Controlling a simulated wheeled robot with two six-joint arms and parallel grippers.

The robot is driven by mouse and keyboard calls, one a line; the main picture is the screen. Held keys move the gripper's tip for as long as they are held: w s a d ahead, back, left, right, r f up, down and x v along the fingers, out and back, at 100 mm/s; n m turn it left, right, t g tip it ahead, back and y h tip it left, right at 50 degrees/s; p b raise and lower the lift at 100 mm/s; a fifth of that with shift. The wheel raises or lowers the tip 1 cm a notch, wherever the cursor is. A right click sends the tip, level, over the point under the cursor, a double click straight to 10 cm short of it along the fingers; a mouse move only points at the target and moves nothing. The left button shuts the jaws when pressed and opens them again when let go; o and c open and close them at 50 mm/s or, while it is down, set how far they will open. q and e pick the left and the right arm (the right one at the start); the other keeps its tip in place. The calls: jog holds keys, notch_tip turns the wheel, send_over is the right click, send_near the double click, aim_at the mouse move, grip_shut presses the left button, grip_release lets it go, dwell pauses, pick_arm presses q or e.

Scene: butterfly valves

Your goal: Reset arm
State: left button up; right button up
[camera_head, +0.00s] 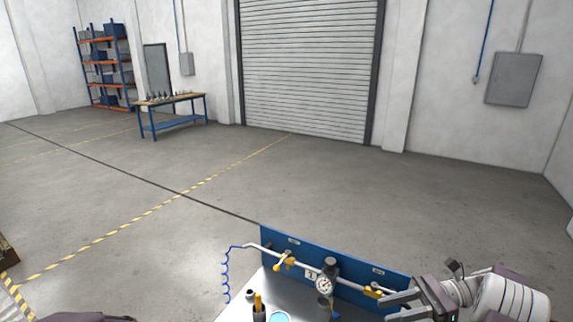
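My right gripper (391,308) comes in from the right at the lower edge of the head view. Its two fingers are apart and I see nothing between them. The yellow handle of the right butterfly valve (373,291) lies just left of and above the fingertips; I cannot tell whether they touch. The yellow handle of the left valve (281,263) is farther left on the same pipe, before a blue panel (345,262). A round pressure gauge (324,286) sits between the valves. My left gripper is not in view.
The bench top (240,311) holds a dark holder with yellow-handled tools (259,305). A blue coiled hose (226,277) hangs at the panel's left. Open floor lies beyond, with a blue workbench (172,117), orange shelving (105,68) and a roller door (308,65) far off.

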jog(key=s+a+f+n+g+h+b, duration=0.2)
jog(key=s+a+n+h+b, duration=0.15)
jog(key=a, duration=0.45)
jog(key=s+a+f+n+g+h+b, duration=0.2)
jog(key=s+a+f+n+g+h, duration=0.15)
jog(key=a, duration=0.45)
jog(key=s+a+f+n+t+h+b, duration=0.1)
jog(key=s+a+f+n+t+h, duration=0.1)
jog(key=s+f+n+h, duration=0.35)
jog(key=w+d+f+n+t+h, duration=0.1)
jog(key=d+f+n+t+h, duration=0.1)
jog(key=d+f+n+t, duration=0.2)
jog(key=d+f+n, duration=0.1)
jog(key=d+n, duration=0.1)
jog(key=shift+w+d+f+h, duration=0.2)
jog(key=shift+d+f+h, duration=0.1)
jog(key=shift+f+h, duration=0.1)
jog(key=shift+s+d+t, duration=0.1)
jog(key=shift+d+t, duration=0.1)
jog(key=shift+t, duration=0.05)
